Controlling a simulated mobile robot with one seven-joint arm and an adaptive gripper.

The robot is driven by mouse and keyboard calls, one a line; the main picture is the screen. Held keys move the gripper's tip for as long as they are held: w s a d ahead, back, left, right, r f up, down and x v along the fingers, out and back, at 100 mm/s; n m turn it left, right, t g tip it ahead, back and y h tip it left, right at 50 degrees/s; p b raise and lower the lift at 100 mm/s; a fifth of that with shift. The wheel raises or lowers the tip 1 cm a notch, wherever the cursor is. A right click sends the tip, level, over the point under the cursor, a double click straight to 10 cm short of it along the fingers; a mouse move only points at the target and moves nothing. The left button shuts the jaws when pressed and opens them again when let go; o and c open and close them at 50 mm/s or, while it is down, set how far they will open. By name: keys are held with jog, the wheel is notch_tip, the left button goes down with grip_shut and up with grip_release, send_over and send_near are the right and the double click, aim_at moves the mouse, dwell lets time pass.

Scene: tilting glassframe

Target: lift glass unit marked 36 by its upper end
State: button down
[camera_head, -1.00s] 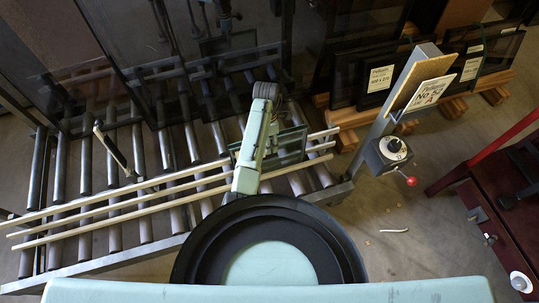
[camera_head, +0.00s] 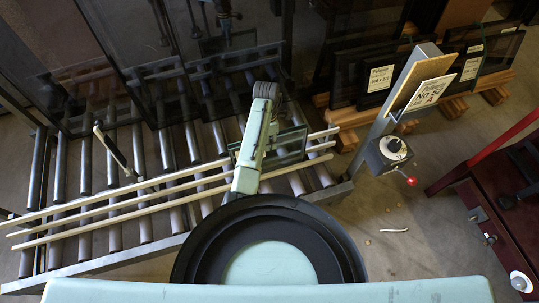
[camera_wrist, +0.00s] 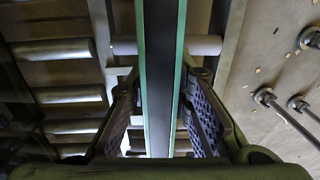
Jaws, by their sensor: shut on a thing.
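A glass unit (camera_wrist: 160,60) with a dark middle band and green-edged sides runs edge-on up the middle of the wrist view. My gripper (camera_wrist: 161,115) has one padded finger on each side of it and is shut on it. In the head view, a small dark pane (camera_head: 291,143) shows beside my green arm, above the rollers; it appears to be the same unit. My fingers are hidden by the arm there. I cannot read a number 36 on the unit in either view.
A roller table (camera_head: 130,165) with pale wooden rails (camera_head: 110,205) lies under the arm. Labelled glass units (camera_head: 378,80) stand at the back right on timber blocks. A post with a sign (camera_head: 431,90) and a control box (camera_head: 390,153) stand right.

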dwell(0.3)
jog(key=shift+w+r, duration=0.15)
jog(key=shift+r, duration=0.1)
notch_tip(320, 180, up, 18)
jog(key=p, duration=0.8)
jog(key=shift+p, duration=0.4)
